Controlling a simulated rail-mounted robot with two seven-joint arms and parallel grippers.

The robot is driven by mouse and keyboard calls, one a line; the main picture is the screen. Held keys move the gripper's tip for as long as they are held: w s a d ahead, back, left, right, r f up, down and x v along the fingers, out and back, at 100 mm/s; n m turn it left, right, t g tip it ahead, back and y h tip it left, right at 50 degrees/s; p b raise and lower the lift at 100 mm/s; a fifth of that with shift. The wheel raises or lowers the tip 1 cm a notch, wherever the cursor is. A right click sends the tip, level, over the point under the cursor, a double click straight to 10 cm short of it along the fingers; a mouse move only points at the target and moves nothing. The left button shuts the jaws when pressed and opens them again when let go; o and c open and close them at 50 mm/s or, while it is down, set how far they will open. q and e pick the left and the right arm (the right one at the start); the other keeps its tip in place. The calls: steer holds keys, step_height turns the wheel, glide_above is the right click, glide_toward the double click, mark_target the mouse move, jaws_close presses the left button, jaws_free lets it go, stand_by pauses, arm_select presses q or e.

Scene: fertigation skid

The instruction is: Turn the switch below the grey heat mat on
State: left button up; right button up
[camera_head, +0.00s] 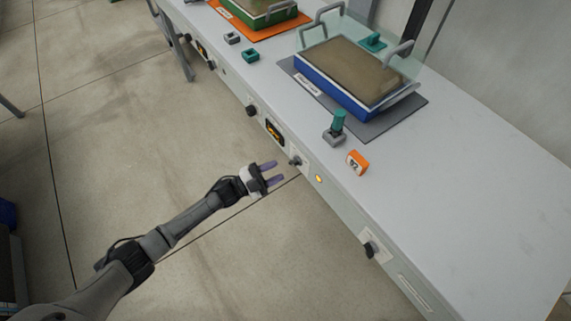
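The grey heat mat (402,122) lies on the white bench top under a blue tray of soil. On the bench's front panel below it are a dark display with orange marks (274,132) and a small knob-like switch (295,161) on a pale plate. A small yellow light (319,178) shows to the right of this switch. My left gripper (274,173) is in front of the panel, just left of and slightly below the switch in the picture. Its two purple fingers are parted with nothing between them, and it looks apart from the switch. My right gripper is not in view.
Other dark knobs sit on the panel, at the left (251,111) and right (370,249). On the bench are an orange numbered block (357,162), a grey-and-teal item (337,128) and an orange mat (270,31) with a green tray. The floor before the panel is clear.

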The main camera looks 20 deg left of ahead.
arm_select(q)
steer(key=p+v, duration=0.1)
steer(key=v, duration=0.7)
steer(key=shift+s+a, duration=0.25)
